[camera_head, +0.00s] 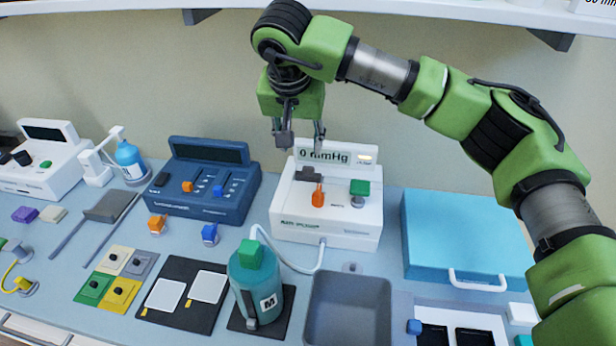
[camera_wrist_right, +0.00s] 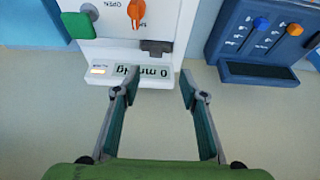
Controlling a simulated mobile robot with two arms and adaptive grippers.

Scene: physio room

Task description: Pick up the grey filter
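A small dark grey block (camera_head: 308,174), which looks to be the grey filter, sits on the upper left of the white device (camera_head: 340,233) with the "0 mmHg" display. It also shows in the right wrist view (camera_wrist_right: 157,46). My right gripper (camera_head: 301,138) is open and empty, raised by the device's display at the back. In the right wrist view its fingers (camera_wrist_right: 153,88) stand apart, with the display between and beyond the tips and the grey block farther ahead. My left gripper is in neither view.
An orange lever (camera_head: 318,196) and a green knob (camera_head: 359,188) stand close to the block. A blue device (camera_head: 203,205) is to the left, a teal bottle (camera_head: 262,290) in front, and a light blue case (camera_head: 460,232) to the right. A shelf (camera_head: 420,9) runs above.

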